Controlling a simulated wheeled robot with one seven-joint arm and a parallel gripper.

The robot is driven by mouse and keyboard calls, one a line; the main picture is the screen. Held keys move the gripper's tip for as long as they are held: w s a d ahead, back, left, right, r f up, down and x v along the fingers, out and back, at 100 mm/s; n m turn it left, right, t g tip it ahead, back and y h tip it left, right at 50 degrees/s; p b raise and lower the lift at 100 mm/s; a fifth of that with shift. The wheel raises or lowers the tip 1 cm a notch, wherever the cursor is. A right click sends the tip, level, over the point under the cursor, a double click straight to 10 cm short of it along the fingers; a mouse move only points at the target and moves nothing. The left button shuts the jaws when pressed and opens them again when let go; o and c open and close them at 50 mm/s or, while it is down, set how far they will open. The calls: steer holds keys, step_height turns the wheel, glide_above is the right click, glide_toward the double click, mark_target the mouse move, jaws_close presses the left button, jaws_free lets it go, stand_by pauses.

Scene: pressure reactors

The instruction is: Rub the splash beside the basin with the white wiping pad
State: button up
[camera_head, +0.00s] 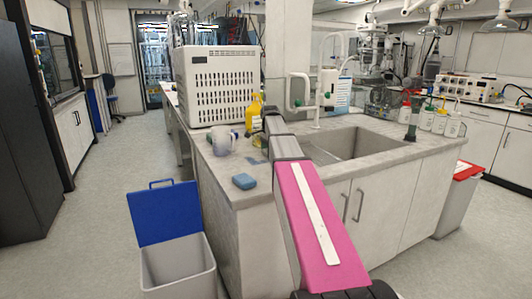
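The basin (352,142) is a grey sink sunk into the counter, right of my arm. A small bluish patch (257,161) on the counter, left of the basin and beside my arm, may be the splash; it is too small to be sure. I cannot make out a white wiping pad. A blue sponge-like block (244,181) lies near the counter's front left corner. My pink and grey arm reaches over the counter, left of the basin. Its far end is mostly hidden behind its own links, and I cannot make out the fingers or anything held in them.
A pale mug (222,141) and a yellow bottle (254,113) stand left of my arm. A white perforated box (217,86) is behind them. Wash bottles (440,122) stand right of the basin. A grey bin with a blue lid (165,214) is on the floor at left.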

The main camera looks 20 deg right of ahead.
steer(key=shift+w+d+f, duration=0.15)
steer(key=shift+d, duration=0.6)
steer(key=shift+c, duration=0.3)
steer(key=shift+r, duration=3.05)
steer(key=shift+r, duration=1.5)
steer(key=shift+a, duration=0.1)
